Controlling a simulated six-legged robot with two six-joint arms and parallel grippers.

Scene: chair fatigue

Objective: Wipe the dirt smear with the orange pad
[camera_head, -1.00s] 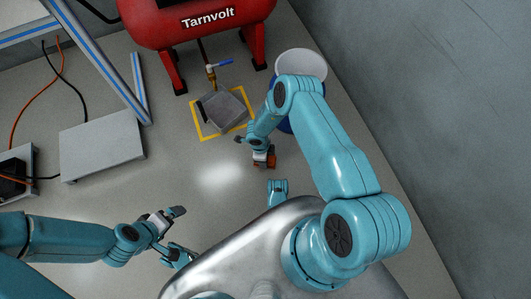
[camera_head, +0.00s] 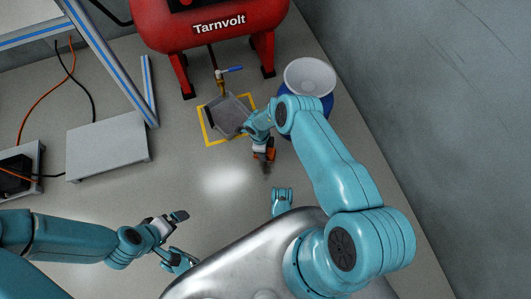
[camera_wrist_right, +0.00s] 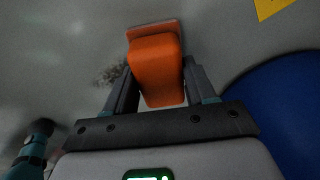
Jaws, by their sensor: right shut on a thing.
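My right gripper (camera_wrist_right: 154,88) is shut on the orange pad (camera_wrist_right: 157,70), which sticks out beyond the fingers. The pad also shows as a small orange block in the head view (camera_head: 264,153). The dirt smear (camera_wrist_right: 110,74) is a dark speckled patch on the grey floor, just left of the pad in the wrist view. In the head view it shows as a small dark patch (camera_head: 266,168) just below the pad. I cannot tell whether the pad touches the floor. My left gripper (camera_head: 174,219) is at the lower left, away from the smear; its jaw opening is unclear.
A blue bin with a white top (camera_head: 311,76) stands close right. The red Tarnvolt tank (camera_head: 215,35) is behind. Floor left of the pad is clear.

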